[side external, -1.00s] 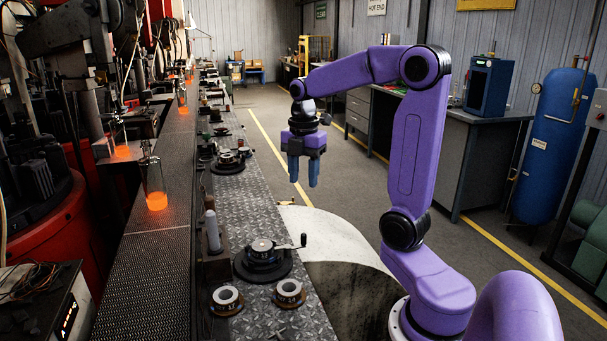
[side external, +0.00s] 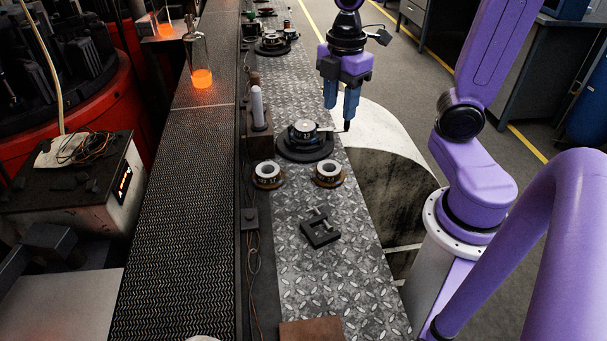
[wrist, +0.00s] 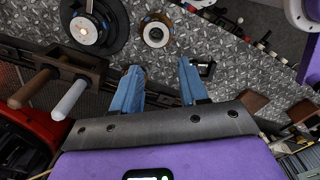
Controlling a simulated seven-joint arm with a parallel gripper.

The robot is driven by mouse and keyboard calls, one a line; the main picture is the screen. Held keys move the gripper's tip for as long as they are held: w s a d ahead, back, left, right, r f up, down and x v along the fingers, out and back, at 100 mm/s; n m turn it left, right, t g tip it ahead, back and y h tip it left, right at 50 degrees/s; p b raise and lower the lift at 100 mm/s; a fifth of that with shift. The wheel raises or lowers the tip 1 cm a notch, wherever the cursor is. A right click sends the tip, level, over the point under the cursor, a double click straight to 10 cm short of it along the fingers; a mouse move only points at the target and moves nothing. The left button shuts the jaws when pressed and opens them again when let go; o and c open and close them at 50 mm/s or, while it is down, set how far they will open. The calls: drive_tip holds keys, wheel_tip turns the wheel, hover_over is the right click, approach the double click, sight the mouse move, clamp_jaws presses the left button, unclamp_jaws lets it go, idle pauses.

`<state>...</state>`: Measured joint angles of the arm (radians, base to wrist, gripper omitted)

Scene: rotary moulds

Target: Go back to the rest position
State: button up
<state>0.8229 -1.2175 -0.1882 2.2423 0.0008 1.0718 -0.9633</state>
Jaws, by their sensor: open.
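My gripper (side external: 340,112) hangs fingers down in the side external view, at the right edge of the metal-plated bench (side external: 310,262). Its two blue fingers are apart with nothing between them; the wrist view (wrist: 159,66) also shows bare plate in the gap. A round rotary mould (side external: 304,146) with a crank stands on the bench, just left of and below the fingertips in the picture. The crank's dark knob (side external: 347,126) appears close to the right fingertip; I cannot tell the depth between them. The mould also shows at the top left of the wrist view (wrist: 90,30).
Two white-topped rings (side external: 267,170) (side external: 328,170) sit in front of the mould. A grey upright peg (side external: 257,103) stands left of it. A small dark frame (side external: 320,232) lies nearer the camera. A glowing glass piece (side external: 202,76) stands on the mesh conveyor (side external: 185,185).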

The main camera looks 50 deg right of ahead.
drive_tip(key=s+a+f+m, duration=0.1)
drive_tip(key=s+a+f, duration=0.1)
drive_tip(key=s, duration=0.4)
drive_tip(key=s+a+f+m, duration=0.2)
drive_tip(key=s+a, duration=0.2)
drive_tip(key=s, duration=0.3)
drive_tip(key=shift+s+a, duration=0.25)
drive_tip(key=shift+s, duration=0.05)
